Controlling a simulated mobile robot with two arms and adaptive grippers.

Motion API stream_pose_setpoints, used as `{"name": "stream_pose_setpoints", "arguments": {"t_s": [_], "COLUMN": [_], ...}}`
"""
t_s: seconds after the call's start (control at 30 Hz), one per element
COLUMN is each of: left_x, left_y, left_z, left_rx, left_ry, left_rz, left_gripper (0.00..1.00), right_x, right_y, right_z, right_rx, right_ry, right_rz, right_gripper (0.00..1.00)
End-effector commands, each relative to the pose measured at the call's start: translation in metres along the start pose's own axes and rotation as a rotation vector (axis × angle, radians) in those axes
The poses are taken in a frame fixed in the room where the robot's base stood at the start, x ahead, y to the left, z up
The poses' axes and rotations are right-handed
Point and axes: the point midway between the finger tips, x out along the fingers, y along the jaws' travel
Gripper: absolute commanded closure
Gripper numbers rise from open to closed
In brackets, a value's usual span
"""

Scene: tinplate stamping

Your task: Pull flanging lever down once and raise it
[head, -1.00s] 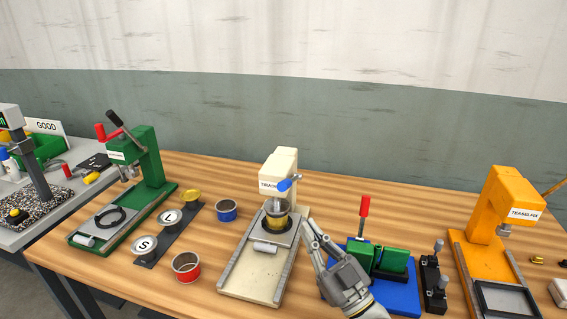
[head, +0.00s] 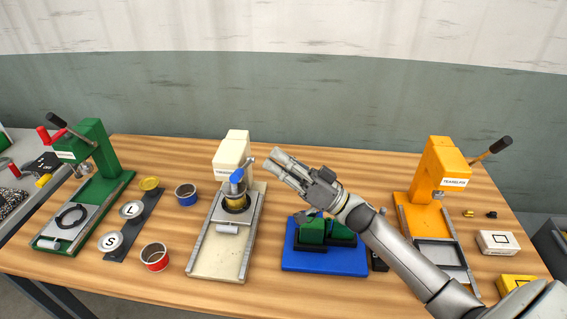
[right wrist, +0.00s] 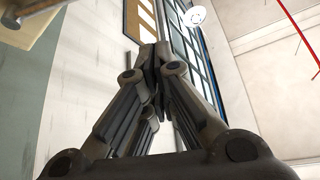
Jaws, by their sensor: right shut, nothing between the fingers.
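The cream press (head: 233,147) stands in the middle of the table. A short lever with a blue grip (head: 237,176) is on its head, the grip hanging low towards me. A gold-coloured can (head: 236,202) sits under the head. My right gripper (head: 273,158) is shut and empty, just right of the press head, apart from the blue grip. In the right wrist view its fingers (right wrist: 152,65) meet, with nothing between them. The lever is not clearly seen there. My left gripper is not in view.
A blue base with green blocks (head: 325,262) lies below my right forearm. The orange press (head: 443,165) is at right, the green press (head: 95,150) at left. A blue can (head: 186,195), red can (head: 154,257) and strip of discs (head: 131,210) lie left of the cream press.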

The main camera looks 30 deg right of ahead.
Motion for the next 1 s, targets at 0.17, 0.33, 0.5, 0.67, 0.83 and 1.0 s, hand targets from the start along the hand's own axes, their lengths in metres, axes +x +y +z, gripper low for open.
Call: {"name": "stream_pose_setpoints", "arguments": {"t_s": [0.17,0.33,0.5,0.67,0.83,1.0], "left_x": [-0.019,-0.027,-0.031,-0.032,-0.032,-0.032], "left_y": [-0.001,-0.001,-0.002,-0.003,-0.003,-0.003], "left_z": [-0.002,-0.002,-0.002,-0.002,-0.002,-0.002], "left_rx": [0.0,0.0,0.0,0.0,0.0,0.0], "left_ry": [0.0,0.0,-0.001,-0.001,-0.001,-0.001], "left_rz": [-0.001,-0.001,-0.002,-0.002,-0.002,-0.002], "left_gripper": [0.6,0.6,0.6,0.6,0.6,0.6], "right_x": [0.042,0.055,0.048,0.045,0.044,0.044], "right_y": [-0.002,0.0,0.0,0.0,0.0,0.0], "right_z": [-0.005,0.011,0.029,0.036,0.038,0.038], "right_rx": [-0.001,0.005,0.002,-0.001,-0.003,-0.002], "right_ry": [0.004,0.001,0.001,0.001,0.0,0.0], "right_rz": [-0.002,0.005,0.003,0.002,0.001,0.001], "right_gripper": [1.0,1.0,1.0,1.0,1.0,1.0]}}
